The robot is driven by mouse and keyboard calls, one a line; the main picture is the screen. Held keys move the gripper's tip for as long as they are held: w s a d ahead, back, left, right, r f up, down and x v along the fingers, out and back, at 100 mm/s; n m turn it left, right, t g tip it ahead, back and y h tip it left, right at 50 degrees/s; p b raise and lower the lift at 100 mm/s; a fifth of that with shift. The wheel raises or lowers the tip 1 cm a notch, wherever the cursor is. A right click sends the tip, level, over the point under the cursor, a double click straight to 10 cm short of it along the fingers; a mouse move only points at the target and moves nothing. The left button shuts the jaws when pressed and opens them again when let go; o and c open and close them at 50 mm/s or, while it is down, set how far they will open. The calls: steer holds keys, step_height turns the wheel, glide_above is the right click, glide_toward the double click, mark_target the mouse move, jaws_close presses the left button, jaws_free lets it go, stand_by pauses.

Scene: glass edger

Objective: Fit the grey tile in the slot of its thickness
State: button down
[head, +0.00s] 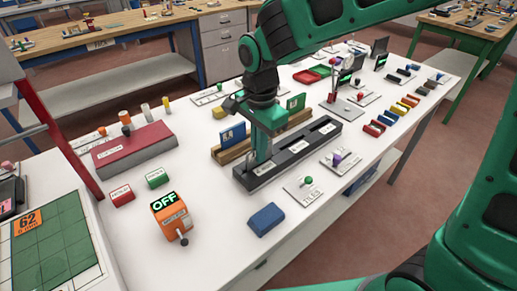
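A long black block (290,160) with labelled slots along its top lies near the middle of the white table. My gripper (262,150) points down over its left end, at the leftmost slot. A narrow grey-green upright shape shows at the fingertips. I cannot tell whether it is the grey tile or a finger, so whether the gripper is shut on the tile is unclear. The fingertips hide part of the left slot. The middle and right slots look empty. Behind the block, a wooden rack (233,153) holds a blue tile (233,135) and a green tile (296,102).
An orange box reading OFF (170,215) with a lever stands front left. A blue block (266,219) and a plate with a green knob (304,190) lie in front of the black block. A red case (135,148) lies left. Several coloured blocks line the right edge.

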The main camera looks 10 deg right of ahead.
steer(key=shift+f, duration=0.3)
steer(key=c, duration=1.9)
jaws_free()
steer(key=shift+c, duration=0.2)
step_height(320, 180, up, 11)
steer(key=shift+d+f, duration=0.1)
steer(key=shift+f, duration=0.05)
steer(key=s+d+f+n, duration=0.1)
steer(key=s+d, duration=0.1)
steer(key=d, duration=0.9)
steer(key=s+d+f+n, duration=0.1)
steer(key=s+d, duration=0.1)
steer(key=d, duration=0.8)
steer(key=s+d+f+n, duration=0.1)
steer(key=s+d+f, duration=0.2)
steer(key=s+d, duration=0.4)
steer(key=s+d+f+n, duration=0.1)
steer(key=s+d+f, duration=0.1)
steer(key=s+d, duration=0.5)
steer(key=s, duration=0.2)
steer(key=shift+s+d+f+n, duration=0.2)
steer(key=shift+s+f+n, duration=0.15)
steer(key=shift+f+n, duration=0.05)
